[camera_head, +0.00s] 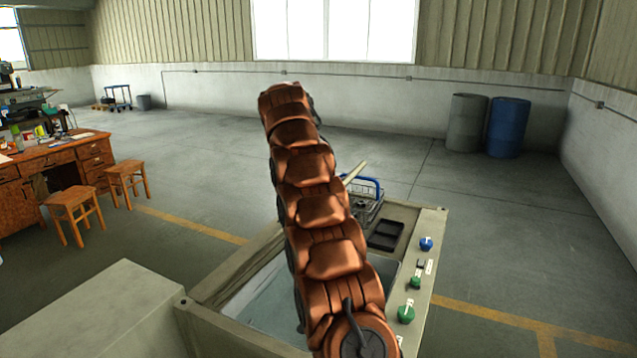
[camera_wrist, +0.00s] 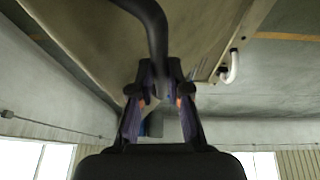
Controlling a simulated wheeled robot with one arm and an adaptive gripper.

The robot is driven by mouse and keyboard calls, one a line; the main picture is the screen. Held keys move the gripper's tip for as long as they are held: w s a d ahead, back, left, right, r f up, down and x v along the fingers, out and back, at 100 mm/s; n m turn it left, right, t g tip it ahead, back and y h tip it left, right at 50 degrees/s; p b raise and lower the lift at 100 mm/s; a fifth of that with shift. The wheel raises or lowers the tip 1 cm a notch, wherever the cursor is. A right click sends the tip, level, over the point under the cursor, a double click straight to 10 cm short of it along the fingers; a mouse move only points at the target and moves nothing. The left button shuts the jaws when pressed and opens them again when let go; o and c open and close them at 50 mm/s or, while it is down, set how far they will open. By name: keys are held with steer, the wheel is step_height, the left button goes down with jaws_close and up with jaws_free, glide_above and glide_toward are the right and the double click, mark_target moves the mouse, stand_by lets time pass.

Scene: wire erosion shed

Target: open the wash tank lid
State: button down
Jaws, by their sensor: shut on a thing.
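The wash tank (camera_head: 433,290) is a beige open-topped box in front of me, with a pale grey-blue interior showing left of my arm. My copper arm reaches across it and hides its middle and my gripper in the head view. In the wrist view a large beige panel, which looks like the lid (camera_wrist: 85,25), fills the upper part, tilted. A dark curved bar, apparently the lid handle (camera_wrist: 152,25), runs down to my gripper (camera_wrist: 160,88), whose fingers are closed on it. A pale slanted strip (camera_head: 354,172) shows beside my arm; I cannot tell whether it is the lid's edge.
Blue and green knobs (camera_head: 406,313) line the tank's right rim. A blue-handled basket (camera_head: 365,205) and a black tray (camera_head: 385,235) sit at its back. A beige cabinet (camera_head: 95,310) stands at lower left. Desk (camera_head: 55,160), stools and drums (camera_head: 508,128) are farther off across clear floor.

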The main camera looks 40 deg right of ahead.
steer(key=shift+w+a+p, duration=0.75)
steer(key=shift+w+a, duration=0.05)
steer(key=shift+w, duration=0.3)
steer(key=c, duration=1.6)
jaws_free()
steer(key=shift+o, duration=1)
steer(key=shift+w, duration=0.2)
steer(key=shift+o, duration=1.3)
steer(key=shift+s+d+r, duration=0.15)
steer(key=shift+d+r, duration=0.05)
steer(key=shift+r, duration=0.05)
steer(key=shift+s, duration=0.1)
